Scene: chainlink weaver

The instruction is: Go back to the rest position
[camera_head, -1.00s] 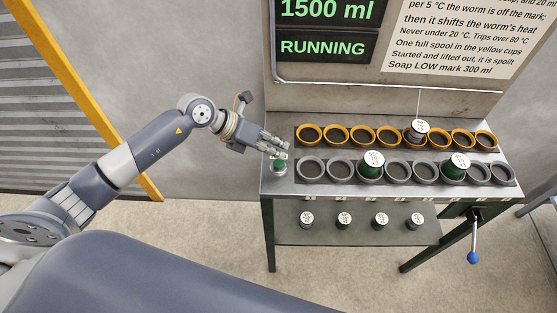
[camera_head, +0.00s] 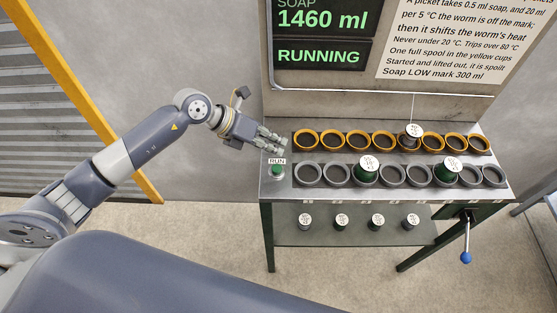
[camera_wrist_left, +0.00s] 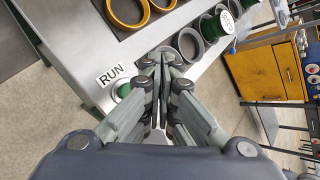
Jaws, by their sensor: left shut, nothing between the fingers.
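My left gripper (camera_head: 281,144) is shut and empty. In the head view it hovers at the left end of the metal table (camera_head: 300,193), above and behind the green RUN button (camera_head: 277,170). In the left wrist view the closed fingertips (camera_wrist_left: 165,58) point over the table edge, and the green button (camera_wrist_left: 124,91) shows to their left, apart from them, partly beside a finger. My left arm (camera_head: 150,145) reaches in from the left. My right gripper is not in view.
A row of yellow cups (camera_head: 357,141) and a row of grey cups (camera_head: 391,173) hold a few spools. More spools (camera_head: 341,222) stand on the lower shelf. A lever with a blue knob (camera_head: 466,257) hangs at right. The screen (camera_head: 322,56) reads RUNNING, 1460 ml.

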